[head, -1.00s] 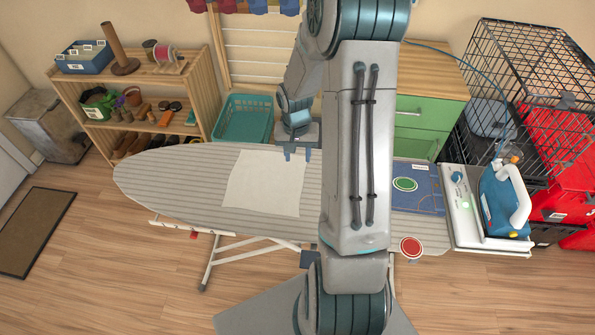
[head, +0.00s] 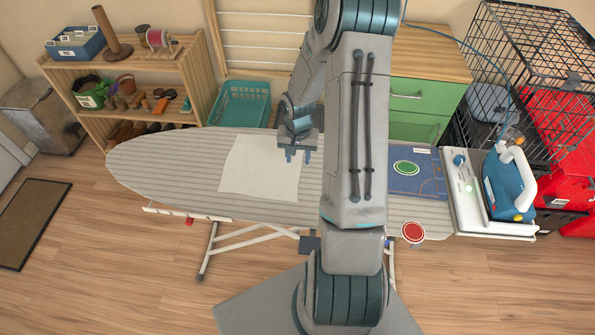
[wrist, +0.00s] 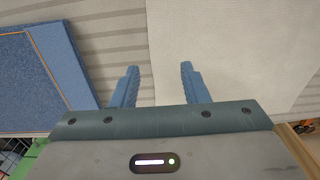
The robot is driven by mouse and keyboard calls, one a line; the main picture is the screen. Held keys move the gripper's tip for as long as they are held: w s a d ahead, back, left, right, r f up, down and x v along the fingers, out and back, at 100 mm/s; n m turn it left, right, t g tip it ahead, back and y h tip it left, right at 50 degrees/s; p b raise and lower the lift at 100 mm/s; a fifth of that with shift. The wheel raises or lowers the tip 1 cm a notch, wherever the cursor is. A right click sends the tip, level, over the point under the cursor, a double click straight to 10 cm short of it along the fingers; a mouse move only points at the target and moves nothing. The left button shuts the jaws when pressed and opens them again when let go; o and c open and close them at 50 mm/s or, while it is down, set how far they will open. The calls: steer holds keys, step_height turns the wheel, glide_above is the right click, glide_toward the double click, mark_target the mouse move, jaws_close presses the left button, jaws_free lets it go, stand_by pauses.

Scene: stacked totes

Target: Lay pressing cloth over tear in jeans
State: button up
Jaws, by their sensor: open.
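The pressing cloth (head: 255,170), a pale square sheet, lies flat on the striped ironing board (head: 150,165). In the wrist view the cloth (wrist: 235,50) fills the right side. The blue jeans piece (head: 423,180) lies farther right on the board, with a green disc on it. Its edge with orange stitching shows at the left of the wrist view (wrist: 45,85). I cannot make out a tear; my arm hides part of the board. My gripper (head: 298,158) is open and empty at the cloth's right edge. In the wrist view its fingers (wrist: 158,85) straddle that edge; contact cannot be told.
The blue iron (head: 508,185) stands on a white rest (head: 468,205) at the board's right end. A red disc (head: 412,232) is at the front edge. A wire crate (head: 530,70), a green-fronted cabinet (head: 415,100), a teal basket (head: 240,105) and a shelf (head: 200,65) stand behind.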

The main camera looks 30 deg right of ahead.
step_height(320, 180, down, 2)
steer(key=shift+f+b, duration=0.2)
steer(key=shift+b, duration=0.4)
jaws_close()
steer(key=shift+r+p, duration=0.9)
steer(key=shift+r, duration=0.7)
